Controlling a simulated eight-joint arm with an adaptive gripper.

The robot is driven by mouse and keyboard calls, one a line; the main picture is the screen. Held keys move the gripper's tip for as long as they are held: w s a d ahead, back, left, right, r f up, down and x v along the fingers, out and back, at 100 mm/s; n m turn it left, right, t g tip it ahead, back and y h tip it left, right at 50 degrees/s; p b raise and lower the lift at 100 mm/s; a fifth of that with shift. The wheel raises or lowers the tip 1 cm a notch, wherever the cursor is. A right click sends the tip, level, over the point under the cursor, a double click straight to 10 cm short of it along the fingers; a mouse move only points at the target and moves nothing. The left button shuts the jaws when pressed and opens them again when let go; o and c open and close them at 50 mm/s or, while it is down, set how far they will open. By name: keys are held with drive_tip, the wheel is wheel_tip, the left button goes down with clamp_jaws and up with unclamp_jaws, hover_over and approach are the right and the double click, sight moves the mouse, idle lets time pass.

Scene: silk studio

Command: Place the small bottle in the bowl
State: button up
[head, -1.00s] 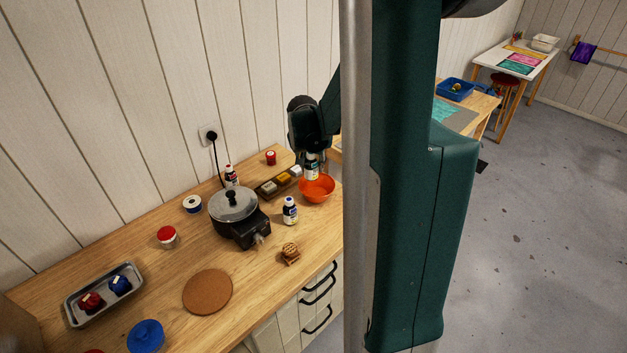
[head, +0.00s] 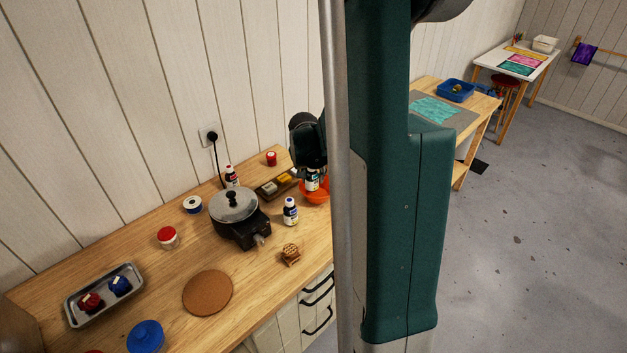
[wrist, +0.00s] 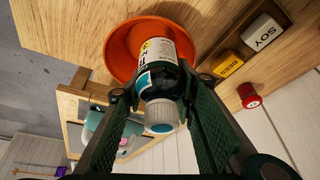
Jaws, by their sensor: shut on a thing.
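The small bottle (wrist: 157,80) has a white cap and a pale and teal label. My gripper (wrist: 158,98) is shut on it, with one finger on each side, in the wrist view. The orange bowl (wrist: 121,45) lies behind the bottle in that view. In the head view the bottle (head: 312,182) hangs upright under my gripper (head: 311,171), over the orange bowl (head: 315,197) at the counter's right end. The bottle's lower end overlaps the bowl; I cannot tell whether it touches the bowl's floor. My arm's column hides the counter just right of the bowl.
Close left of the bowl is a tray of labelled blocks (head: 268,191). Another bottle (head: 290,212) stands in front, and a black pot with a lid (head: 234,205) stands further left. A red-capped bottle (head: 232,176) is behind the pot. Bare counter lies around the cork mat (head: 207,292).

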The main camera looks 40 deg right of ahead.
sight(310, 177)
drive_tip(key=shift+f, duration=1)
drive_tip(key=shift+f+b, duration=0.6)
drive_tip(key=shift+b, duration=0.05)
drive_tip(key=o, duration=0.6)
drive_tip(key=shift+r+p, duration=0.25)
drive_tip(key=shift+p, duration=0.05)
drive_tip(key=shift+r+p, duration=0.4)
drive_tip(key=shift+r, duration=0.05)
drive_tip(key=shift+v, duration=5.95)
